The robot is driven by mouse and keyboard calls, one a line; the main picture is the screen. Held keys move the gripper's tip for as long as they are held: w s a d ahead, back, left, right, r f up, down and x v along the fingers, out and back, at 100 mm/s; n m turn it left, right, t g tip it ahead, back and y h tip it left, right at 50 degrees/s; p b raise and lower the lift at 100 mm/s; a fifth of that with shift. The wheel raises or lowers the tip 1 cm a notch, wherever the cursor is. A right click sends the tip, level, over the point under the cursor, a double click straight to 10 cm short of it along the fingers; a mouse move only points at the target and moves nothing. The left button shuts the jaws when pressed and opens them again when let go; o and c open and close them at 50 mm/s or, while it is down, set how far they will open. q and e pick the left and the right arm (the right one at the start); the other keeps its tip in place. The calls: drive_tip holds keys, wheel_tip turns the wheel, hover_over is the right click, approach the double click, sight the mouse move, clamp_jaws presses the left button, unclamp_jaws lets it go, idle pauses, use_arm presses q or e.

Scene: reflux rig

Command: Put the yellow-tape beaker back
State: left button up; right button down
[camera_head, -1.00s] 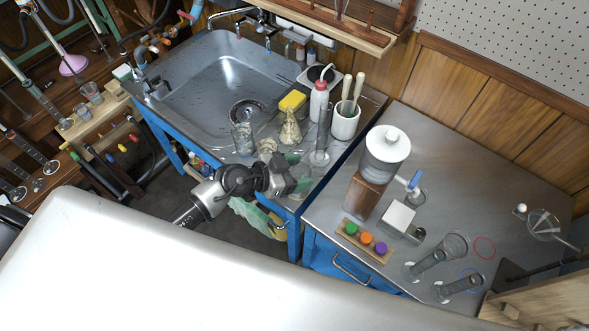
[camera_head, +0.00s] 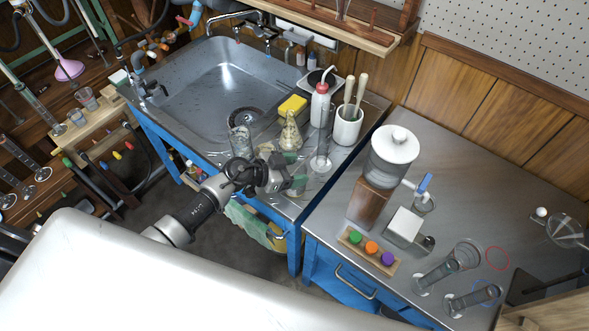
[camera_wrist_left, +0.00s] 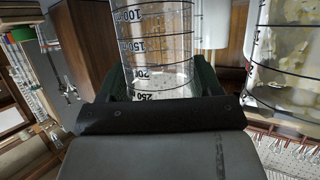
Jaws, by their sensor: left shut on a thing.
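My left gripper (camera_head: 292,183) is at the front edge of the sink counter, below the glassware. In the left wrist view its dark jaws (camera_wrist_left: 150,110) are shut on a clear graduated beaker (camera_wrist_left: 155,45) with black markings. No yellow tape shows on the visible part of this beaker, so I cannot tell if it is the yellow-tape one. In the head view the gripper mostly hides it. A second glass vessel with pale residue (camera_wrist_left: 290,60) stands at the right in the wrist view. My right gripper is not in view.
A beaker (camera_head: 240,141), flask (camera_head: 291,133) and tall cylinder (camera_head: 322,152) crowd the sink's front edge. The right bench (camera_head: 460,205) holds a dispenser (camera_head: 391,158), a stopper rack (camera_head: 367,251), cylinders (camera_head: 437,273), and a red ring (camera_head: 497,258).

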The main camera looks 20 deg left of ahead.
use_arm(q)
drive_tip(key=o, duration=1.1)
drive_tip(key=shift+f, duration=0.15)
drive_tip(key=shift+o, duration=0.2)
drive_tip(key=shift+a+r, duration=0.1)
drive_tip(key=shift+r, duration=0.1)
drive_tip(key=v, duration=1.2)
drive_tip(key=shift+p, duration=0.4)
